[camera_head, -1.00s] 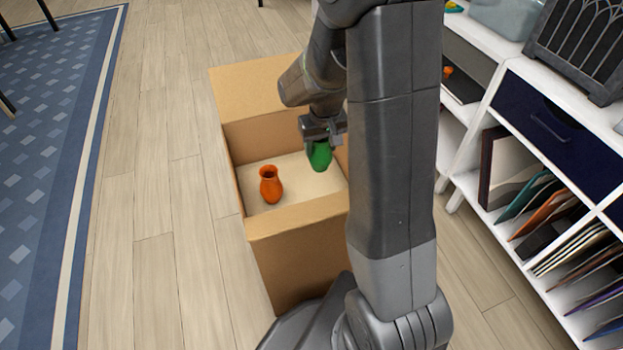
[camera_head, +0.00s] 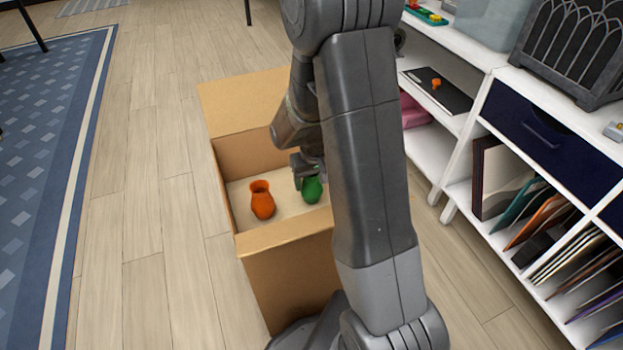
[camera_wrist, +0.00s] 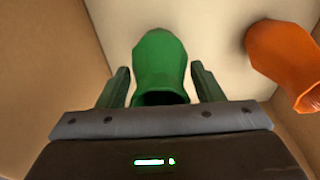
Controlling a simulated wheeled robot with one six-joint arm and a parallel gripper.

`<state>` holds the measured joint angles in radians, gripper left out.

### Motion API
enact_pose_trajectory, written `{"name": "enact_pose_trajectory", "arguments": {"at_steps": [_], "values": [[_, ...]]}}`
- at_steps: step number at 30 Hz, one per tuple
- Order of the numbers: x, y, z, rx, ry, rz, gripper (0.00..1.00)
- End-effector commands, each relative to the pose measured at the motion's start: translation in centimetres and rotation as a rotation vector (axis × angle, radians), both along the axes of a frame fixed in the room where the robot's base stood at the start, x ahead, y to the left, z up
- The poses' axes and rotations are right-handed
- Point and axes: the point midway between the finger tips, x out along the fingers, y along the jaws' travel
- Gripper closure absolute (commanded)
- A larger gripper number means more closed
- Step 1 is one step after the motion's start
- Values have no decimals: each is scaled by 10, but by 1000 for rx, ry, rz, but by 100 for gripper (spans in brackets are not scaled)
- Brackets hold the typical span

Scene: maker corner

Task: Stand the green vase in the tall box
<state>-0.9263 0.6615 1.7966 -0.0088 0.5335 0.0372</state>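The green vase (camera_head: 313,191) is inside the tall cardboard box (camera_head: 285,239), toward the right side, and looks upright on the pale floor of the box. My gripper (camera_head: 307,178) is down in the box at the vase's upper part. In the wrist view my gripper (camera_wrist: 160,68) has one finger on each side of the green vase (camera_wrist: 160,65), with a small gap showing on both sides. The vase's mouth is toward the palm. My arm hides the right side of the box in the head view.
An orange vase (camera_head: 262,200) stands in the box left of the green one, and it also shows in the wrist view (camera_wrist: 283,58). An open flap (camera_head: 245,100) sticks out at the back. A white shelf unit (camera_head: 452,190) is at right; wooden floor is clear at left.

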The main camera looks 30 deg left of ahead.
Motion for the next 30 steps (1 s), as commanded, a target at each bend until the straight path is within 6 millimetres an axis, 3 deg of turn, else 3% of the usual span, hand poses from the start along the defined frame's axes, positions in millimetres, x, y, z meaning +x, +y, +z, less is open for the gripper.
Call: {"name": "enact_pose_trajectory", "arguments": {"at_steps": [13,24,30], "values": [[0,0,8,1,-1,0,29],[-7,-8,83,3,-2,0,29],[-10,-12,112,2,-1,0,29]]}}
